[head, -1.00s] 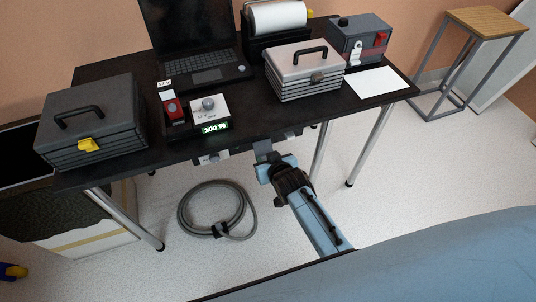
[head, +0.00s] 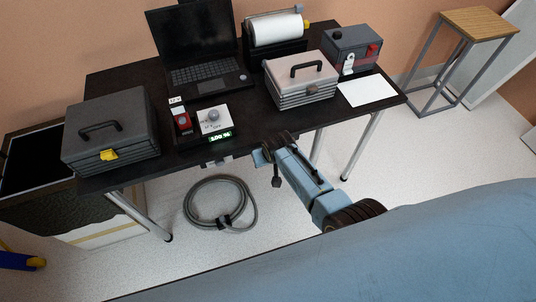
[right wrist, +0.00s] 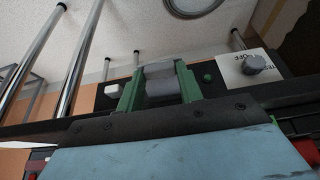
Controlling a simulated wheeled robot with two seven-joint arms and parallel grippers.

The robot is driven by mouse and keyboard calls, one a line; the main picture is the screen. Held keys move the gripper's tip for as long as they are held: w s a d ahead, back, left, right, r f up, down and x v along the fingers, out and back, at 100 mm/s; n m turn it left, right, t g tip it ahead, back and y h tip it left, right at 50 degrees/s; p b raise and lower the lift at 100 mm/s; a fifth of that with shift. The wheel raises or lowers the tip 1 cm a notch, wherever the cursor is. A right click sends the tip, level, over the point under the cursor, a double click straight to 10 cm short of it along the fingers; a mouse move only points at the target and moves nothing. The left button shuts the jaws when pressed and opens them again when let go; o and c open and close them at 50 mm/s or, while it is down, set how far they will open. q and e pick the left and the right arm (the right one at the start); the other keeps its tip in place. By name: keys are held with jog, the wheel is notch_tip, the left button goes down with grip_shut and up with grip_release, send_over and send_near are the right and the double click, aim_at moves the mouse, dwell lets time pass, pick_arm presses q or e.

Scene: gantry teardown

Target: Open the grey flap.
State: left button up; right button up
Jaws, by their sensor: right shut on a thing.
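The grey flap (right wrist: 160,70) shows in the right wrist view, on the dark panel under the table's front edge. My right gripper (right wrist: 160,88) has its green fingers on either side of the grey piece and is shut on it. In the head view my right gripper (head: 262,156) is at the table's front edge, and the flap is hidden there by the gripper and tabletop. How far the flap is turned, I cannot tell. My left gripper is in neither view.
In the right wrist view, a green button (right wrist: 208,77) and a white dial plate (right wrist: 250,66) are beside the flap. The black table (head: 225,160) carries a dark toolbox (head: 110,130), a laptop (head: 205,75) and a light toolbox (head: 300,80). A coiled hose (head: 220,203) lies on the floor below.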

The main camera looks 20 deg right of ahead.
jog(key=shift+w+r+g, duration=0.25)
jog(key=shift+r+g, duration=0.5)
jog(key=shift+g, duration=0.65)
jog(key=o, duration=1)
jog(key=shift+r+p, duration=0.1)
jog(key=shift+p, duration=0.2)
notch_tip(320, 180, up, 13)
jog(key=s+p, duration=0.2)
jog(key=p, duration=0.4)
